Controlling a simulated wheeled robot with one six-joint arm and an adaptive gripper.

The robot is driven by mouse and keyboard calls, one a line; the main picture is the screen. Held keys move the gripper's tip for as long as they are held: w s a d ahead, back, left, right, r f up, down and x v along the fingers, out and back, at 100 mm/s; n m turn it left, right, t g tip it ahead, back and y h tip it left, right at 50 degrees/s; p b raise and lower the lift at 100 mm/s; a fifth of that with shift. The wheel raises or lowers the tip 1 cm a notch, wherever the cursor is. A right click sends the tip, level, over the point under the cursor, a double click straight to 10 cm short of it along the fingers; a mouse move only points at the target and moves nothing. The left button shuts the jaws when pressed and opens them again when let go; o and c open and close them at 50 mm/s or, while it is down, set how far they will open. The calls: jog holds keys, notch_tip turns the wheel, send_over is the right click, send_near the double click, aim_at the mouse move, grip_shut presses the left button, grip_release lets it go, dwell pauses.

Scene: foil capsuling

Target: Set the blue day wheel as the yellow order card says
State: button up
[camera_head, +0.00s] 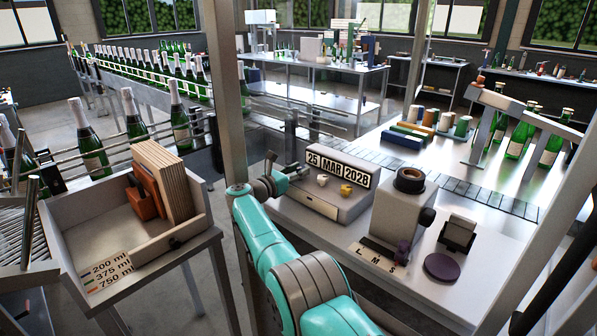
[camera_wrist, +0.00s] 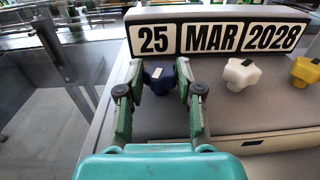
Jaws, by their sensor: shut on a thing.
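The blue day wheel (camera_wrist: 159,78) is a dark blue knob with a pale mark on top, below the day window in the wrist view. My gripper (camera_wrist: 160,92) has a finger on each side of the wheel and is shut on it. The date display (camera_wrist: 219,38) reads 25 MAR 2028. In the head view my gripper (camera_head: 276,183) is at the left end of the grey date stamper (camera_head: 330,200), and it hides the blue wheel. I cannot make out a yellow order card.
A white knob (camera_wrist: 241,73) and a yellow knob (camera_wrist: 305,71) sit to the right of the blue wheel. A grey capsuling machine (camera_head: 402,205) stands right of the stamper. A tray (camera_head: 110,225) with boxes is at the left.

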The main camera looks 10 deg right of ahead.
jog(key=shift+a, duration=0.2)
jog(key=o, duration=1.2)
jog(key=shift+s+r, duration=0.1)
jog(key=shift+c, duration=0.2)
jog(key=v, duration=1.2)
